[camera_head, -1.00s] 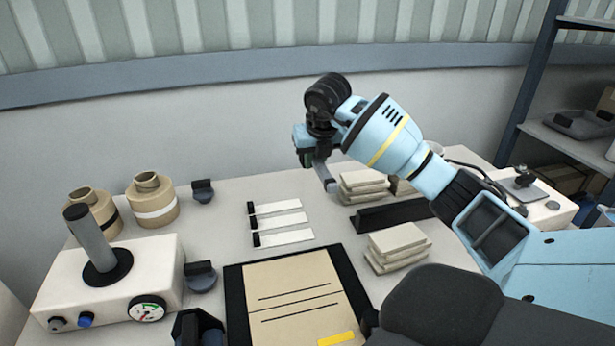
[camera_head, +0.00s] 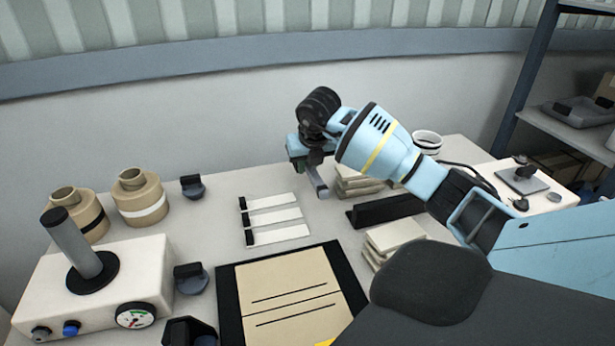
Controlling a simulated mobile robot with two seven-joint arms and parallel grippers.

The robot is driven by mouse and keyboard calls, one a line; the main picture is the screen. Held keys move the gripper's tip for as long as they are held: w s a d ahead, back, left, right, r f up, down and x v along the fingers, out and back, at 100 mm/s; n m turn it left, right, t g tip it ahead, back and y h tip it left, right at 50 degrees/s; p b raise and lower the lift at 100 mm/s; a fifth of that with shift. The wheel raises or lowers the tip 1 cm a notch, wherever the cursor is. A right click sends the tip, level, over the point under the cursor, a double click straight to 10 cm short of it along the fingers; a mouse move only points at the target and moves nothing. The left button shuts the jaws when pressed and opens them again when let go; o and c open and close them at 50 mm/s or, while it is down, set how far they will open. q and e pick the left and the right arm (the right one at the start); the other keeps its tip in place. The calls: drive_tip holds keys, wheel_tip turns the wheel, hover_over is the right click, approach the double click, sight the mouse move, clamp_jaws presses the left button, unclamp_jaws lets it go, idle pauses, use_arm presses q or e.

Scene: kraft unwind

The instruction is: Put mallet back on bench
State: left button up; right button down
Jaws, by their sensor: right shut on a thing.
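My right gripper (camera_head: 318,186) is over the back middle of the bench (camera_head: 215,235), just left of the rear stack of pale blocks. Its grey finger points down. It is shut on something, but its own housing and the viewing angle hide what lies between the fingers. I cannot make out a mallet clearly anywhere; the held thing may be it. Whether the fingertips or the held thing touch the bench cannot be told. My left gripper is not in view.
Pale block stacks (camera_head: 392,240) and a black bar (camera_head: 388,210) lie under my right arm. White strips (camera_head: 277,218) lie left of the gripper. A black-edged mat (camera_head: 228,300) is in front. A gauge box (camera_head: 145,270) and tan jars (camera_head: 140,195) stand left.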

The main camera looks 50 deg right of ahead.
sight(314, 172)
drive_tip(key=shift+f, duration=1.9)
drive_tip(key=shift+f, duration=0.1)
drive_tip(key=c, duration=1.3)
unclamp_jaws()
drive_tip(key=shift+f, duration=0.1)
drive_tip(key=v, duration=1.2)
drive_tip(key=shift+s+p, duration=0.1)
drive_tip(key=shift+p, duration=0.2)
